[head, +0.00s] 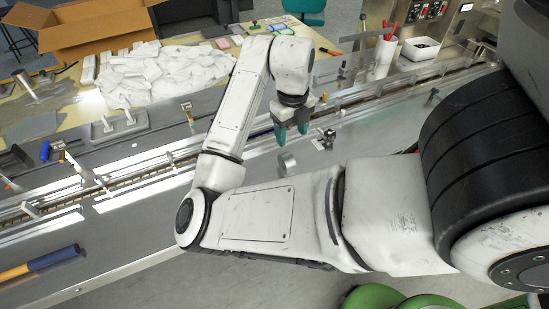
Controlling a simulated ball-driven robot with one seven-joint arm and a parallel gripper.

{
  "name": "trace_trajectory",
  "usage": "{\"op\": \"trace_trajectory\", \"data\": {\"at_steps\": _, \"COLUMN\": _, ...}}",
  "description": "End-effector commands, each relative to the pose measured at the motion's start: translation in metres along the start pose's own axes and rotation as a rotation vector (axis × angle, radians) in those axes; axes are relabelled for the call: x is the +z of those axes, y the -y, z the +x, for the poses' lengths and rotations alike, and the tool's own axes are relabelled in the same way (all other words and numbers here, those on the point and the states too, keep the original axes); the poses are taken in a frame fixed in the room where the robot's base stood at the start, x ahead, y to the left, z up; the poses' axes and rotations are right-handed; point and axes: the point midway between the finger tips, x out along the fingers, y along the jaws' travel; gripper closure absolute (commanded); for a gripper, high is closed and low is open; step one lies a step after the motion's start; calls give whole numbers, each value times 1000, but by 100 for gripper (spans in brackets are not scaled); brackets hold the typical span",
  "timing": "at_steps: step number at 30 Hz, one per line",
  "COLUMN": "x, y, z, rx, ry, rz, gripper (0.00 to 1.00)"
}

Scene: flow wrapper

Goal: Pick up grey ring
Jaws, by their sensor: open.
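The grey ring (287,162) is a small metallic ring on the steel work surface, right of my arm's elbow. My gripper (292,138), with green fingertips, points down just above and behind the ring in the picture. It is open and appears empty. The fingertips and the ring look apart, though the exact height gap cannot be told from this view.
A small metal clamp-like part (326,138) stands right of the gripper. A conveyor with guide rails (370,92) runs behind. A cardboard box (95,28), white packets (150,72) and a white cup (384,57) with red-handled tools stand at the back. The steel surface in front is mostly clear.

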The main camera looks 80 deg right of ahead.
Motion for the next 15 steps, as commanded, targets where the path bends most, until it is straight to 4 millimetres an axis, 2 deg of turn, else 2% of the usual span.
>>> {"op": "trace_trajectory", "data": {"at_steps": 4, "x": -6, "y": -9, "z": 5, "rx": 56, "ry": -40, "rz": 130, "gripper": 38}}
{"op": "trace_trajectory", "data": {"at_steps": 15, "x": -9, "y": -12, "z": 53, "rx": 60, "ry": -46, "rz": 146, "gripper": 38}}
